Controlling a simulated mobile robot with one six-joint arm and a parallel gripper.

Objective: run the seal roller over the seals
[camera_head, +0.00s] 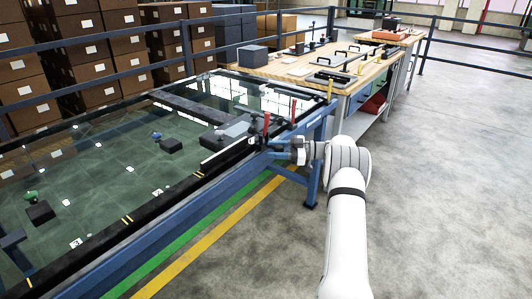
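My gripper (284,149) is at the right end of the glass-topped blue trolley (180,215), by its near corner. Dark parts crowd around the fingertips, and the picture is too small to show whether the fingers are open or closed on something. Two upright red handles stand close by, one just left of the gripper (266,123) and one behind it (294,110). I cannot tell whether either belongs to the seal roller. Black strips (120,222) that may be the seals run along the glass edges; a dark crossbar (190,107) lies over the glass.
Dark blocks with green (39,211) and blue (172,146) tops sit on the glass. A wooden workbench (290,70) with black-handled items stands behind. Railings and stacked brown boxes (70,40) line the back left. The floor at right (440,190) is clear.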

